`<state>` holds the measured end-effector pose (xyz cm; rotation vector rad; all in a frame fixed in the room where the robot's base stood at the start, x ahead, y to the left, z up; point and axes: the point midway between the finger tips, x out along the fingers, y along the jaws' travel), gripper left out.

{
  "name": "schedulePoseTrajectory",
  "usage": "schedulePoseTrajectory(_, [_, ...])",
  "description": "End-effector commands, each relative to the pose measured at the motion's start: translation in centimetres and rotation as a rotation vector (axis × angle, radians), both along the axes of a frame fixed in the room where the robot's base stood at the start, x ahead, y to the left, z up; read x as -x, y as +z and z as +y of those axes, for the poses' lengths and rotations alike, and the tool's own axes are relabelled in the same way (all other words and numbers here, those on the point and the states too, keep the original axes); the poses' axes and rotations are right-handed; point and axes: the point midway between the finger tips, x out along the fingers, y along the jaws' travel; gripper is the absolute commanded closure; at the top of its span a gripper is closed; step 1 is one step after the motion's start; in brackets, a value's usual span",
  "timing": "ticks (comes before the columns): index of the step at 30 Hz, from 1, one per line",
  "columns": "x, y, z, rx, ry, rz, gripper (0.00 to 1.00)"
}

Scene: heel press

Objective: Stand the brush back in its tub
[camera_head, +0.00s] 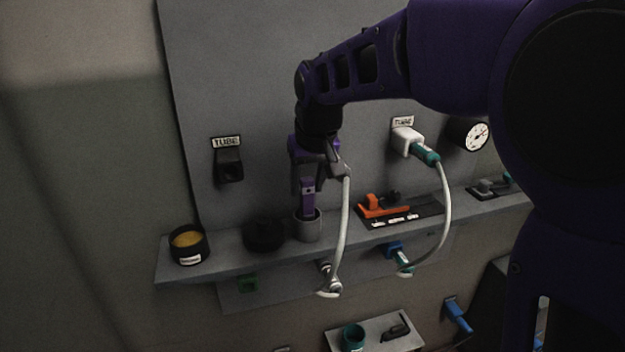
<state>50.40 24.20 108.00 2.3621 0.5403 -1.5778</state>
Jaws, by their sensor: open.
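A grey tub (307,230) stands upright on the shelf below my gripper. A purple upright piece, which looks like the brush (308,198), shows between my gripper and the tub, with its lower end inside the tub's rim. My gripper (309,181) points down directly above the tub, with its fingers around or just in front of the top of the purple piece. The jaws are open. I cannot tell whether a finger touches the brush. The brush's lower end is hidden by the tub wall.
The shelf (221,270) also bears a black pot with yellow contents (188,243), a dark round item (264,236) close left of the tub, and an orange tool on a dark tray (382,206). A white hose (342,235) hangs just right of my gripper.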

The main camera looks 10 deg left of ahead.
Motion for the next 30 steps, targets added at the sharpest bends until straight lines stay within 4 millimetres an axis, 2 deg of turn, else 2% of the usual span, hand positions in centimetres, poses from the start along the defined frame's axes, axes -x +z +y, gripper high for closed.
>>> schedulePoseTrajectory(5, [0.4,1.6,-0.2,-0.001,0.0,-0.003,0.53])
schedulePoseTrajectory(15, [2.8,8.2,-1.4,-0.001,-0.001,-0.004,0.53])
schedulePoseTrajectory(19, [3.5,10.1,-1.7,-0.002,-0.001,-0.003,0.53])
schedulePoseTrajectory(24, [4.0,11.2,-2.0,-0.002,-0.001,0.0,0.53])
schedulePoseTrajectory(30, [4.1,11.4,-2.0,-0.001,-0.001,0.001,0.53])
